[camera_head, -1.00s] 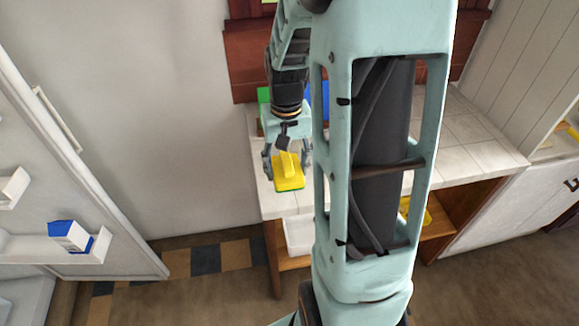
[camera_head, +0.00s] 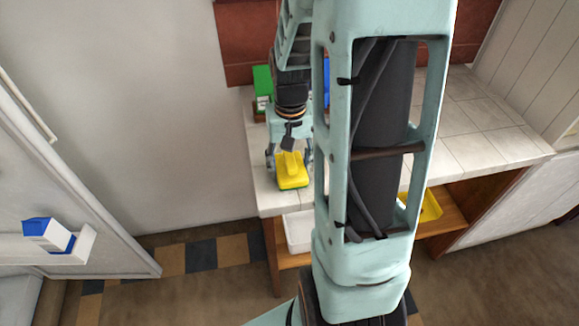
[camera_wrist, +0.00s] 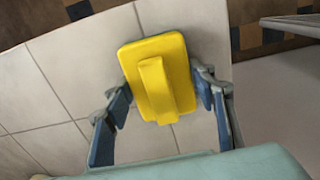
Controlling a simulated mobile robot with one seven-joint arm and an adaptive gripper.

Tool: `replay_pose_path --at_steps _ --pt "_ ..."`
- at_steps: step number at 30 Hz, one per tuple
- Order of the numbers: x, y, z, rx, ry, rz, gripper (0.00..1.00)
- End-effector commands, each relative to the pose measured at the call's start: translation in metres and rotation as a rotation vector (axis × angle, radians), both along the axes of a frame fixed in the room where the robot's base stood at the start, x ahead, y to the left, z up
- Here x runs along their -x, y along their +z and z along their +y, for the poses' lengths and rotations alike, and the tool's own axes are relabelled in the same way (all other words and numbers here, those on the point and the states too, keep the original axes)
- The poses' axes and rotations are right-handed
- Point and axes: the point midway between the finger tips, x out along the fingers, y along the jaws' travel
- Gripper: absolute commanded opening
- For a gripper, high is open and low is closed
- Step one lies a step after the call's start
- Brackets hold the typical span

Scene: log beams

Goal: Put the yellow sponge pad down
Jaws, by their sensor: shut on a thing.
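The yellow sponge pad (camera_head: 292,171) has a raised handle on top and a thin green layer at its lower edge. My gripper (camera_head: 288,160) is shut on it, over the left end of the tiled counter (camera_head: 466,118). In the wrist view the pad (camera_wrist: 158,78) sits between my two fingers (camera_wrist: 160,92), its yellow top facing the camera. White tiles (camera_wrist: 70,65) show below and around it. I cannot tell whether its underside touches the tiles. My arm hides the middle of the counter.
A green box (camera_head: 262,85) stands at the back left of the counter, with a blue thing (camera_head: 326,82) beside it. A white bin (camera_head: 298,230) and a yellow tray (camera_head: 430,207) are on the shelf below. A fridge door holds a milk carton (camera_head: 48,235) at left. The right counter is clear.

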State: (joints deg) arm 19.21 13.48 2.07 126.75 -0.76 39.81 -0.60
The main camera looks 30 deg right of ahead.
Motion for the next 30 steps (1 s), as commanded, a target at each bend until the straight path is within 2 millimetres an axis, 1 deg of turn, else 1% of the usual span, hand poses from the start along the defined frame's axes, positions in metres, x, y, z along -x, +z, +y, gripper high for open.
replay_pose_path --at_steps 5,9,10,14,15,22,25,28,30 --pt "0.0 0.001 0.0 0.0 0.0 -0.001 0.32" --pt "0.0 -0.003 0.0 0.0 0.0 0.0 0.32" --pt "0.0 -0.003 0.0 0.0 0.0 -0.001 0.52" --pt "0.0 -0.002 0.0 0.0 0.0 0.0 0.67" --pt "0.0 -0.002 0.0 0.0 0.0 0.0 0.69" --pt "0.0 -0.002 0.0 0.0 0.0 0.0 0.69" --pt "0.0 0.002 0.0 0.0 0.0 -0.001 0.69" --pt "-0.002 0.013 -0.001 0.001 0.0 -0.005 0.69" --pt "-0.002 0.027 -0.001 0.003 0.0 -0.006 0.69"
